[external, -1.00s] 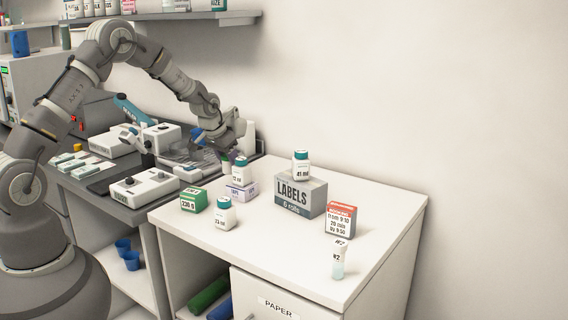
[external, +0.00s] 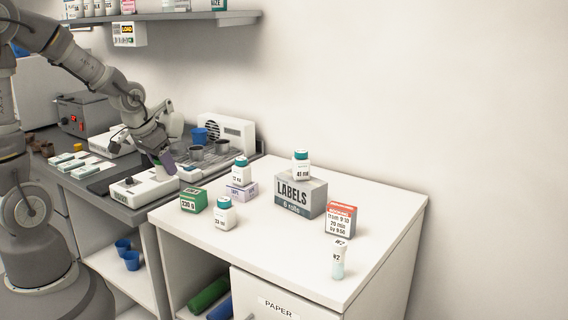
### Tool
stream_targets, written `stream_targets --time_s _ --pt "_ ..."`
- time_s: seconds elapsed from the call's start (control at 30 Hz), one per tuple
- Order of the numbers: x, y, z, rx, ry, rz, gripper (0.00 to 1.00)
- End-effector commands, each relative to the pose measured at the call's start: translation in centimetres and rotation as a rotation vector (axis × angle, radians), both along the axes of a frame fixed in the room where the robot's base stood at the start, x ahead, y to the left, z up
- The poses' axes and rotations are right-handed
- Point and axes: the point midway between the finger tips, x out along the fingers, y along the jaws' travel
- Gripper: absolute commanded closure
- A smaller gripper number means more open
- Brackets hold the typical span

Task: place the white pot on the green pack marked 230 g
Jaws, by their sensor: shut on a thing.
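The green pack marked 230 g (external: 194,201) sits on the white counter near its left edge, with nothing on top. A white pot with a teal lid (external: 225,214) stands just right and in front of it. A similar pot (external: 241,172) stands on a small white and purple box behind, and a third (external: 300,165) stands on the grey LABELS box. My gripper (external: 163,168) points down over the grey bench, left of and behind the green pack. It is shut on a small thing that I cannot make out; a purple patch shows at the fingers.
The LABELS box (external: 300,195), a red and grey box (external: 341,219) and a small vial (external: 339,259) stand on the white counter (external: 270,248). A white device (external: 146,187) lies close below my gripper. Grey cups and a blue cup (external: 200,136) stand behind. The counter's front is clear.

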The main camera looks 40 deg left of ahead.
Motion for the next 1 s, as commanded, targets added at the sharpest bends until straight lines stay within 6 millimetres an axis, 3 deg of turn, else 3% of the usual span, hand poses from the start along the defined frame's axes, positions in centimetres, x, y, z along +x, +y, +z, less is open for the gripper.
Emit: stream_targets --time_s 0.03,0.13,0.23,0.33,0.6,0.77,0.83,1.0 --pt "-1.9 0.0 -0.5 0.000 -0.005 0.001 0.80" --pt "-4.9 0.0 -0.7 -0.002 -0.004 0.006 0.80" --pt "-6.8 0.0 -1.0 -0.002 -0.003 0.008 0.80" --pt "-7.3 0.0 -1.0 -0.001 0.001 0.009 0.80" --pt "-3.8 -0.2 -0.3 -0.001 0.009 0.009 0.80" --pt "-2.6 -0.4 -0.6 -0.001 0.008 0.006 0.80" --pt "-0.2 -0.6 -1.8 -0.002 -0.002 0.009 0.80" --pt "4.5 -1.0 -2.5 -0.002 -0.002 0.008 0.80"
